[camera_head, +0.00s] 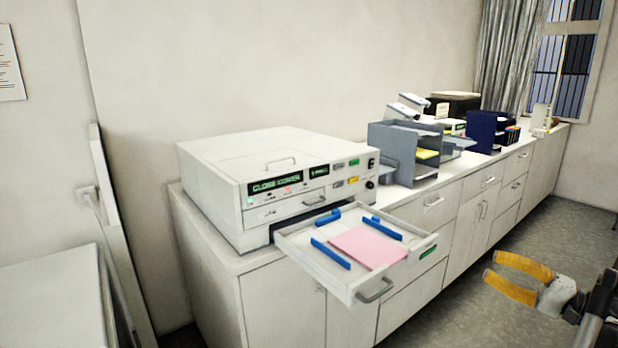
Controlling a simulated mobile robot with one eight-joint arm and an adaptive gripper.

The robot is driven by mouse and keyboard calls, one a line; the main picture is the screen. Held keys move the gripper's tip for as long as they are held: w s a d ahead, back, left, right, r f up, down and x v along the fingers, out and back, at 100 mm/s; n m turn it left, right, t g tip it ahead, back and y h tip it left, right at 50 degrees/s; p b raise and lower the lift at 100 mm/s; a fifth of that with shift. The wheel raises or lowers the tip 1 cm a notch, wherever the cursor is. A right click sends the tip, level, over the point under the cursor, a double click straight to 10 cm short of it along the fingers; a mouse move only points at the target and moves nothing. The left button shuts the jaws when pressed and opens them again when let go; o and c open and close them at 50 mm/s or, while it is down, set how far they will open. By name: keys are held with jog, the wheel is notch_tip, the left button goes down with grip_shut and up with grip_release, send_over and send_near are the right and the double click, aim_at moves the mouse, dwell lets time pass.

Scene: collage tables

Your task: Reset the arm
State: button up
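My gripper (515,277) is at the lower right, with two yellow fingers pointing left. The fingers are spread apart with nothing between them. It hangs over the grey floor, to the right of the white machine's open tray (290,238) and apart from it. Part of my dark arm shows at the right edge; the rest of the arm is out of view.
A white machine (215,170) with a lit display stands on a long white cabinet (270,305). Its tray juts out past the cabinet front, holding pink paper (367,246) and blue guides. Grey organisers (392,143) stand farther back. The floor (455,318) at right is clear.

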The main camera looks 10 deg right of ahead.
jog(key=w+a+g+h+b, duration=0.1)
jog(key=w+a+g, duration=0.1)
jog(key=a, duration=0.7)
jog(key=w+a+f+n+g+h+b, duration=0.1)
jog(key=w+a+g, duration=0.1)
jog(key=a, duration=0.6)
jog(key=w+a+f+n+g+h+b, duration=0.1)
jog(key=w+a+g+b, duration=0.1)
jog(key=a, duration=0.7)
jog(key=shift+w+a+g+h, duration=0.15)
jog(key=shift+w+a+g, duration=0.1)
jog(key=shift+w, duration=0.25)
jog(key=shift+w+a+g+h, duration=0.15)
jog(key=shift+w+g, duration=0.1)
jog(key=shift+w, duration=0.2)
jog(key=s+a+f+n+g+h+b, duration=0.2)
jog(key=s+a+f+n+h, duration=0.15)
jog(key=s+a, duration=0.5)
jog(key=s+a+f+n+h+b, duration=0.3)
jog(key=s+a+f+n+h, duration=0.2)
jog(key=s, duration=0.5)
jog(key=shift+s+a+f, duration=0.25)
jog(key=shift+a+f, duration=0.1)
jog(key=shift+f, duration=0.6)
